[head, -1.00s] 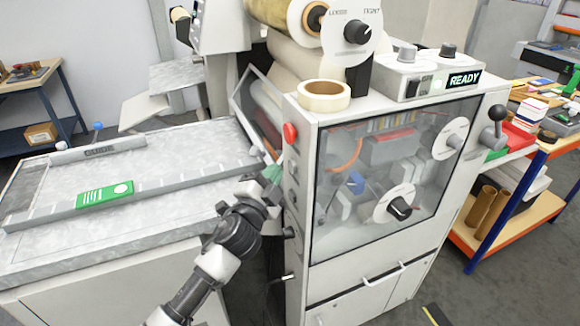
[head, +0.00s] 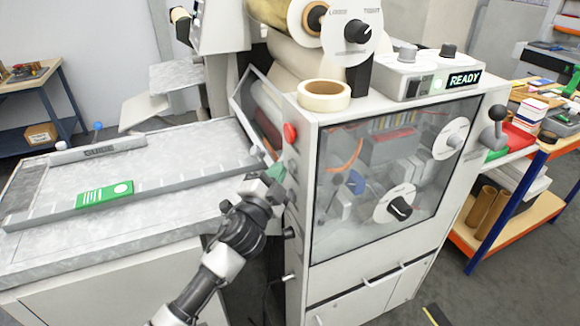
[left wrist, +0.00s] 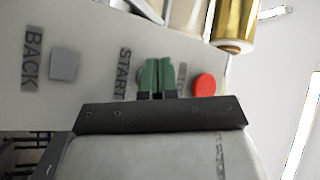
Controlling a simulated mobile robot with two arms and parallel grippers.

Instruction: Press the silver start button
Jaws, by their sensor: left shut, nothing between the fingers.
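My left gripper (head: 276,171) is at the narrow side panel of the white machine (head: 300,250), just below the red button (head: 290,133). In the left wrist view its green fingertips (left wrist: 156,76) are shut together, with nothing between them. They cover the spot between the START label (left wrist: 123,73) and the red button (left wrist: 204,85). Only a small grey edge of the silver start button (left wrist: 140,77) shows beside the fingers; the rest is hidden. I cannot tell whether the fingertips touch it. My right gripper is not in view.
A grey square button (left wrist: 65,65) sits beside the BACK label. The machine's display (head: 464,79) reads READY. A tape roll (head: 324,95) lies on top of the machine. The feed table (head: 180,145) is at the left, with a green card (head: 104,194) on it.

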